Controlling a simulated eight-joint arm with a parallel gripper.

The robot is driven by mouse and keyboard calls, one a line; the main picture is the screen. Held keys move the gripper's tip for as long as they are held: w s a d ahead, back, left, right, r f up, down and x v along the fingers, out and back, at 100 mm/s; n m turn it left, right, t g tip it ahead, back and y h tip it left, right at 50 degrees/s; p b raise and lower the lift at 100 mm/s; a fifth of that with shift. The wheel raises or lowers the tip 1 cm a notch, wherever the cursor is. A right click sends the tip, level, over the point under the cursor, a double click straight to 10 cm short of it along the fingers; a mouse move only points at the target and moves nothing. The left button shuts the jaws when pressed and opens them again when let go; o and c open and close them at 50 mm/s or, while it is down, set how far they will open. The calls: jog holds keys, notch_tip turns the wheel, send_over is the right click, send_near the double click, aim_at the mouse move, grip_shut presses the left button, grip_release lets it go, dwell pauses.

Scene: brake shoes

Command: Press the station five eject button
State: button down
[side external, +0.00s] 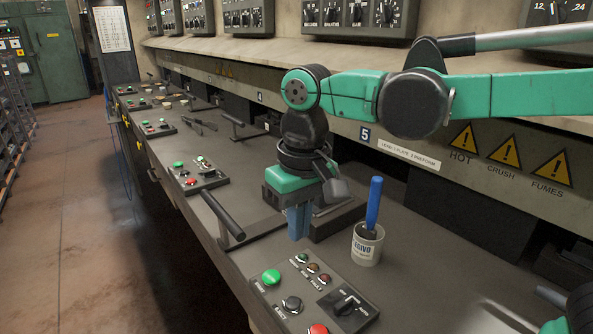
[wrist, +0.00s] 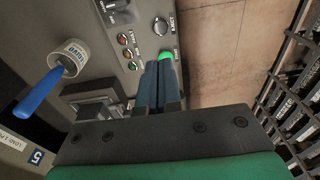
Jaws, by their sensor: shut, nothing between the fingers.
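The station five control panel (side external: 285,264) is a grey box on the bench, near the "5" sign (side external: 365,134). Its black eject button (side external: 292,304) sits between a green button (side external: 271,276) and a red button (side external: 317,328). The wrist view shows the eject button (wrist: 161,26) with its EJECT label, beyond my fingertips. My gripper (side external: 299,236) has blue fingers, shut and empty, pointing down by the panel's far end, apart from the eject button. In the wrist view my gripper's tips (wrist: 158,65) overlap the green button's edge (wrist: 166,57); I cannot tell their height.
A labelled cup (side external: 367,246) with a blue-handled tool (side external: 374,203) stands right of my gripper. A black selector switch (side external: 343,302) and small lamps (side external: 313,268) share the panel. A bar handle (side external: 224,218) lies to the left. Open floor (side external: 90,230) borders the bench.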

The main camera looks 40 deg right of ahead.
aim_at(293, 303)
jog(key=f, duration=0.9)
jog(key=w+f, duration=0.1)
jog(key=f, duration=0.4)
dwell(0.4)
jog(key=shift+f, duration=0.9)
jog(key=shift+s+r, duration=0.15)
jog(key=shift+r, duration=2.05)
jog(key=shift+s+r, duration=0.15)
jog(key=shift+r, duration=2)
